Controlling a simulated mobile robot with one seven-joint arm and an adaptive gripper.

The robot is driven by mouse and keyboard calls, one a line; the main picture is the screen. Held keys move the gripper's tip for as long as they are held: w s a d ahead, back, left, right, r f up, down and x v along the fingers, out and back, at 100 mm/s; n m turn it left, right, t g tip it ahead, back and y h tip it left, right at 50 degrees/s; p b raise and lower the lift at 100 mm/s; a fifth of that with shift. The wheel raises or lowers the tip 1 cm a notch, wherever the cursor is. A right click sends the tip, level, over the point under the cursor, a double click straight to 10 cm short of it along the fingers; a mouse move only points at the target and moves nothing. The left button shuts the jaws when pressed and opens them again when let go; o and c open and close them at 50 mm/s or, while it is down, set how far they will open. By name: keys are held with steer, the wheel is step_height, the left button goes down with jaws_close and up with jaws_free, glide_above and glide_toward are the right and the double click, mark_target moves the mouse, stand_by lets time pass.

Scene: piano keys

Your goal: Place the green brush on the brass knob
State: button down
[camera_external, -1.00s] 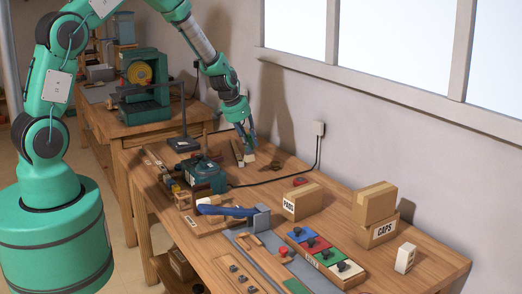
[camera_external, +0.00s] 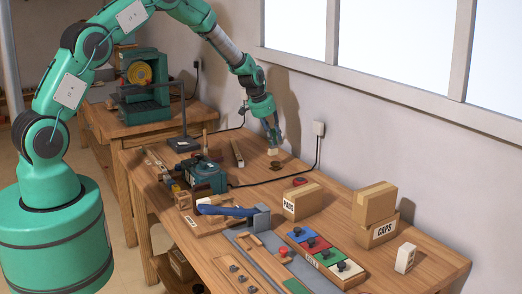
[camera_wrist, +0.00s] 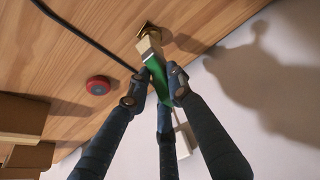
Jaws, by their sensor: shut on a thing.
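The green brush (camera_wrist: 151,72) is held by my gripper (camera_wrist: 163,80), whose fingers are closed around its green body. Its pale end points away from the palm, toward the bench. In the external view the gripper (camera_external: 272,140) hangs over the back of the bench, with the brush's pale end (camera_external: 272,152) just below the fingers. A small brass-coloured piece (camera_wrist: 148,27) on the bench lies right by the brush tip in the wrist view; a dark brownish spot (camera_external: 276,165) there in the external view looks like it. I cannot tell whether brush and brass piece touch.
A black cable (camera_external: 285,176) runs along the bench to a wall socket (camera_external: 318,130). A red button (camera_wrist: 98,85) and cardboard boxes (camera_external: 302,201) stand nearby. A green power tool (camera_external: 204,176) lies left. The wall is close behind.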

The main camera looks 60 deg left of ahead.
mark_target(275, 138)
steer(key=shift+w+a, duration=0.1)
steer(key=shift+w, duration=0.3)
steer(key=shift+w+a, duration=0.1)
steer(key=shift+w, duration=0.25)
steer(key=shift+f, duration=1.75)
steer(key=shift+f+b, duration=0.15)
steer(key=shift+b, duration=0.15)
steer(key=c, duration=1.6)
jaws_free()
steer(key=shift+o, duration=0.2)
